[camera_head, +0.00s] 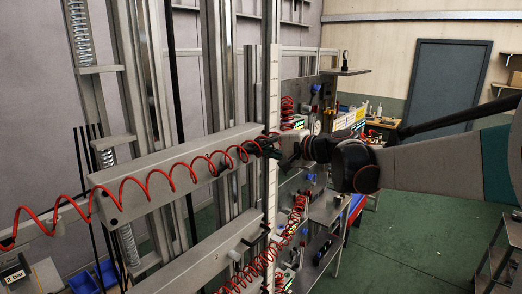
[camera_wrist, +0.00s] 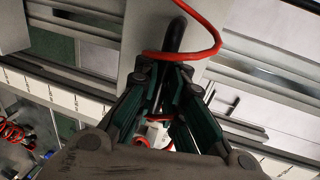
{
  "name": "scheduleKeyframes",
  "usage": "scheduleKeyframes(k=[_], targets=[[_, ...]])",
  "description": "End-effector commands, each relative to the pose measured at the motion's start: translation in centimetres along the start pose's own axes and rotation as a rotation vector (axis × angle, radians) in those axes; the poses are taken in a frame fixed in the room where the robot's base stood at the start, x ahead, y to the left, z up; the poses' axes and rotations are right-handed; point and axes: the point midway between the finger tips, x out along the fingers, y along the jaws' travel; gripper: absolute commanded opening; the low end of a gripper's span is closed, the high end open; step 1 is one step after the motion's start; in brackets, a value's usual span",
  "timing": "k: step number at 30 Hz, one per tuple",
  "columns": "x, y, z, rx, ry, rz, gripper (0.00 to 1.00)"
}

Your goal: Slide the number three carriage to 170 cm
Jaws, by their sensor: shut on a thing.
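A long grey box-shaped carriage (camera_head: 165,178) sits across the vertical rails, with a coiled red hose (camera_head: 140,183) along its front. I cannot read a number on it. My gripper (camera_head: 272,148) is at its right end, beside the scale. In the wrist view, the dark green fingers (camera_wrist: 166,112) are shut around a black handle (camera_wrist: 174,36) that stands out from the grey carriage face (camera_wrist: 148,28). A loop of the red hose passes around the handle. The white vertical scale (camera_head: 273,85) has marks too small to read; it also shows in the wrist view (camera_wrist: 62,96).
A second grey carriage (camera_head: 205,262) lies below, with another red coiled hose (camera_head: 262,268). Metal rails (camera_head: 217,70) and springs (camera_head: 80,35) stand behind. A shelf rack (camera_head: 322,215) is right of the scale. The green floor (camera_head: 420,240) at right is mostly clear.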

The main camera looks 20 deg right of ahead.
Motion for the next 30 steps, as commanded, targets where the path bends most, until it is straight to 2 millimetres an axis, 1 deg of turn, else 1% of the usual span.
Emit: scheduleKeyframes(k=[1, 3, 6, 10, 13, 21, 22, 23, 24, 30], targets=[[-0.4, -2.2, -0.1, 0.004, 0.003, -0.006, 0.00], [-0.8, -4.1, -0.2, 0.004, 0.003, -0.007, 0.00], [-1.3, -6.4, -0.2, 0.004, 0.004, -0.007, 0.00], [-1.7, -8.2, -0.2, 0.005, 0.004, -0.007, 0.00], [-1.8, -8.6, -0.2, 0.004, 0.004, -0.007, 0.00], [-1.8, -8.4, -0.2, 0.004, 0.005, -0.006, 0.00], [-1.8, -8.4, -0.2, 0.004, 0.005, -0.006, 0.14], [-1.8, -8.4, -0.2, 0.004, 0.005, -0.006, 0.20], [-1.8, -8.4, -0.2, 0.004, 0.004, -0.005, 0.29], [-1.8, -8.3, -0.2, 0.003, 0.003, -0.005, 0.31]])
